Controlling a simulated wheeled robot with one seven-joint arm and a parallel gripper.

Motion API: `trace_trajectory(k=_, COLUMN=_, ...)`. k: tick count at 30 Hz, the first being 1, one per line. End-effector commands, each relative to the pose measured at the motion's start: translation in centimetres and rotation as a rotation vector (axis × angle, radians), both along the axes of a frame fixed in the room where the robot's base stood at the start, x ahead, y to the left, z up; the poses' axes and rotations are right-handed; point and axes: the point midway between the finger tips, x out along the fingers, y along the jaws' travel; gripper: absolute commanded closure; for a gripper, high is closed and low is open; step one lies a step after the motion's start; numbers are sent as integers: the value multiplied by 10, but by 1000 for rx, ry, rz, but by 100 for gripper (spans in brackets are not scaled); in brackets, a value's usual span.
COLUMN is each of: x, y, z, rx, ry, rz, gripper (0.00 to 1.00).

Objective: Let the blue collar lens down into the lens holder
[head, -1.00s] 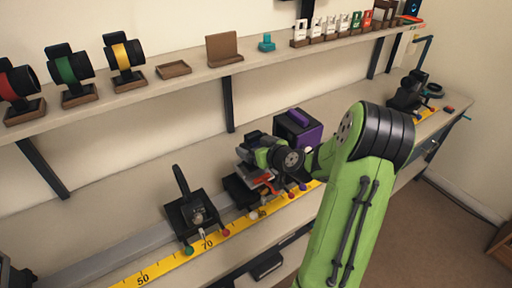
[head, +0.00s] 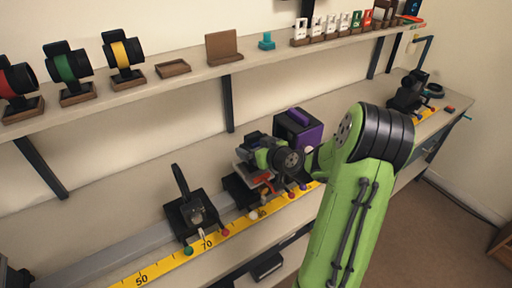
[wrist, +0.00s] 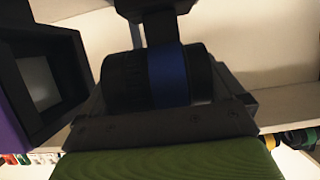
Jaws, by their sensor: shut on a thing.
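The blue collar lens (wrist: 168,75) is a black cylinder with a blue band around its middle. It lies crosswise in the wrist view, with a dark block above it. My gripper (wrist: 160,118) is shut on it, with dark jaw parts near its lower side. In the head view my green and black wrist hides the lens, and my gripper (head: 255,176) is over the rail. A black carriage (head: 240,192) below it looks like the lens holder. Its upper part is covered, so I cannot tell whether the lens touches it.
A purple and black box (head: 300,130) stands close behind my wrist. Another black carriage with an upright handle (head: 185,200) is to the left on the yellow-scaled rail (head: 160,268). The shelf above holds red, green and yellow collar lenses (head: 120,55) on stands.

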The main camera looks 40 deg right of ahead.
Motion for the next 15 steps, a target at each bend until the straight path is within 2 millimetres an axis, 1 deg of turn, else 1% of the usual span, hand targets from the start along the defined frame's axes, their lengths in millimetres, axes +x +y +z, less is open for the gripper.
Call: trace_trajectory(k=15, x=1, y=0, z=-5, rx=0, ry=-3, rz=0, gripper=53)
